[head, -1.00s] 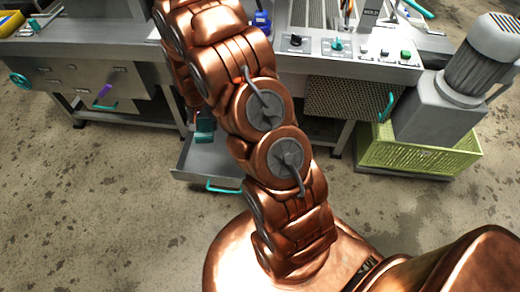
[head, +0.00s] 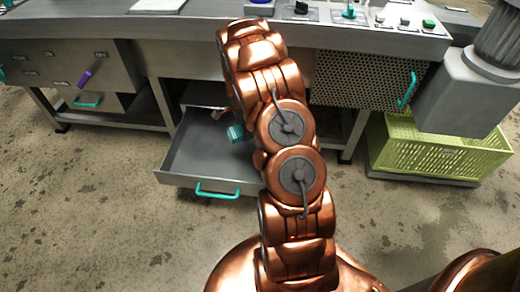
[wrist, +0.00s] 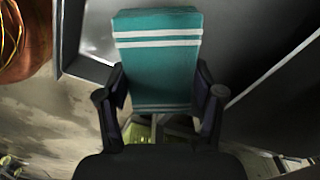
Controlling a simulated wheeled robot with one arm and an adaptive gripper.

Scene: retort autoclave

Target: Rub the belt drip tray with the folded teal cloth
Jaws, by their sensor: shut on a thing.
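The folded teal cloth (wrist: 158,60) has white stripes and fills the middle of the wrist view. My gripper (wrist: 160,92) is shut on it, with a dark finger on each side. In the head view the cloth (head: 237,133) shows as a small teal patch beside my arm, over the pulled-out grey tray (head: 200,152), which looks like the belt drip tray. The tray has a teal handle (head: 217,191) on its front. My arm hides its right part and the gripper in the head view. I cannot tell whether the cloth touches the tray.
A yellow-green crate (head: 440,150) stands under the grey motor unit (head: 465,90) at the right. A perforated panel (head: 355,80) with a teal handle is right of my arm. A metal cabinet (head: 70,72) stands at the left. The floor in front is clear.

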